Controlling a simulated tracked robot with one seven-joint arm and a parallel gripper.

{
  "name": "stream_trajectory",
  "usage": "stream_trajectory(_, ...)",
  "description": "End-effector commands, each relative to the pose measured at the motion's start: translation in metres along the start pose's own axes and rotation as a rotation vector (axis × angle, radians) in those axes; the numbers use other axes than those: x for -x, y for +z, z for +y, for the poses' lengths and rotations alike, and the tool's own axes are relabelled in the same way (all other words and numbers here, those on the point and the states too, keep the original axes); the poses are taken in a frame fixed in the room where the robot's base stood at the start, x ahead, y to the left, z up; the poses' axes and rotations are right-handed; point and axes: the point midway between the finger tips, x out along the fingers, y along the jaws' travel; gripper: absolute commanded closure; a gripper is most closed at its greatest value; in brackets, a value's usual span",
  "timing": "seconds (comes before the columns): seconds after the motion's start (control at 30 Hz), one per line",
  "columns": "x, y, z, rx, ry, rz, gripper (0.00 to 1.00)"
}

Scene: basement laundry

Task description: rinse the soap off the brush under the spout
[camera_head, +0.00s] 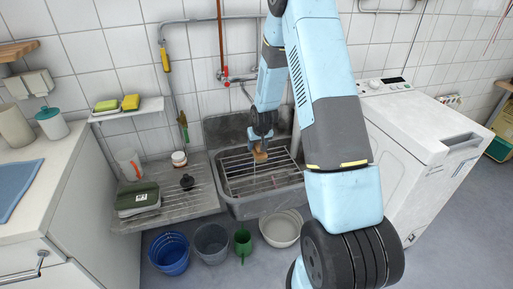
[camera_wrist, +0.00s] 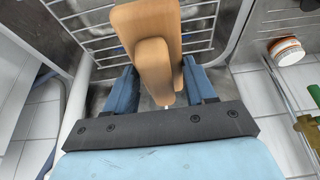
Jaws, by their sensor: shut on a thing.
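My gripper (camera_head: 259,140) points down over the stone sink (camera_head: 262,207), above its wire rack. It is shut on the wooden brush (camera_head: 260,155), which shows just below the fingers. In the wrist view, my gripper (camera_wrist: 160,78) has its two blue fingers on either side of the light wooden brush (camera_wrist: 142,22). The bristles cannot be made out, and neither can any soap on the brush. The wall tap (camera_head: 235,79) with red handles sits behind the sink, and its thin spout (camera_head: 247,93) slants down toward my arm. I cannot make out running water.
A draining board (camera_head: 190,205) left of the sink holds a green-grey box (camera_head: 138,199), a dark knobbed object (camera_head: 187,182) and a white jar (camera_head: 179,159). A washing machine (camera_head: 425,140) stands right. Buckets (camera_head: 169,253) and a pale basin (camera_head: 281,229) stand on the floor.

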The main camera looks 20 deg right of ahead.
Motion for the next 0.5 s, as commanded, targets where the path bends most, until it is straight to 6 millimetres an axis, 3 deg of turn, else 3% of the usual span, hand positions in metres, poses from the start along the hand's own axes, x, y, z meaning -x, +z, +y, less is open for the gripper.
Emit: stream_trajectory(0.5, 0.011, 0.025, -0.013, 0.0, 0.0, 0.0, 0.7)
